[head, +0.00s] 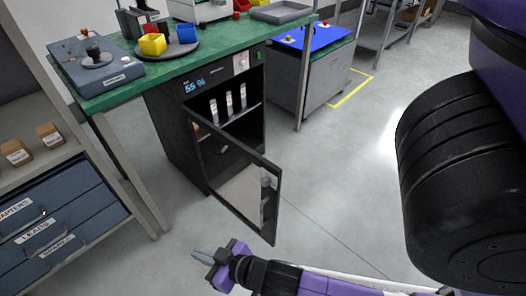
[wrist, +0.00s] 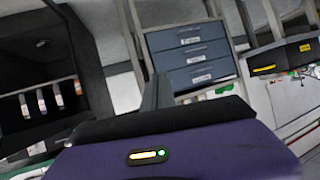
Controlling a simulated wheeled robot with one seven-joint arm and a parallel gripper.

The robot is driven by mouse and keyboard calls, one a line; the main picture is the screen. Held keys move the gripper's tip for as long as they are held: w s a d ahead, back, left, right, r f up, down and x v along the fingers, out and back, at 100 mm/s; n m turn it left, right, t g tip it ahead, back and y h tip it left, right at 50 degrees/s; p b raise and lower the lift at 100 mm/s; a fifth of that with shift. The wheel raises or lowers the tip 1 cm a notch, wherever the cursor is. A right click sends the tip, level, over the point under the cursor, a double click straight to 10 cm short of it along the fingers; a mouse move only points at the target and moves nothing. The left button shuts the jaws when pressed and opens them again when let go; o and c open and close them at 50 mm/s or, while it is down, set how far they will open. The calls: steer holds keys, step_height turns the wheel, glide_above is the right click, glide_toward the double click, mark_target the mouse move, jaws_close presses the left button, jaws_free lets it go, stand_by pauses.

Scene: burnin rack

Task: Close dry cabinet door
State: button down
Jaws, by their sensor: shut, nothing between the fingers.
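The dry cabinet (head: 180,135) is a dark box under the green bench, with a "55 %" display at its top. Its framed glass door (head: 235,185) hangs wide open, swung out toward me. A handle (head: 267,190) shows near the door's free edge. Inside, several white-labelled items stand on a shelf, and they also show at the left of the wrist view (wrist: 42,102). My gripper (head: 205,256) is shut and empty, low in front of the door and to the left of its bottom free corner, apart from it as far as I can see.
The green bench (head: 115,97) carries a round tray with yellow, red and blue pieces. A drawer unit (head: 60,220) stands at the left, also in the wrist view (wrist: 190,55). A grey cart (head: 325,80) stands behind right. The floor right of the door is clear.

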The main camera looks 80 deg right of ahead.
steer(key=w+d+r+m+g+h+p, duration=0.45)
steer(key=d+r+m+g+p, duration=0.4)
steer(key=d+p, duration=0.45)
steer(key=s+d+r+m+g+p, duration=0.2)
steer(key=d+m+g+p, duration=0.1)
steer(key=m+p, duration=0.15)
steer(key=m+g+h+p, duration=0.1)
steer(key=m+g+p, duration=0.2)
steer(key=m+g, duration=0.35)
glide_toward(270, 170)
step_height(270, 170, down, 3)
steer(key=s+d+t, duration=0.1)
steer(key=s+d, duration=0.1)
steer(key=shift+s+d+f+m, duration=0.15)
steer(key=shift+s+d+m, duration=0.1)
steer(key=shift+d, duration=0.15)
steer(key=shift+s+d+f+m, duration=0.1)
steer(key=shift+s+d, duration=0.15)
steer(key=shift+d, duration=0.15)
steer(key=shift+s+d, duration=0.1)
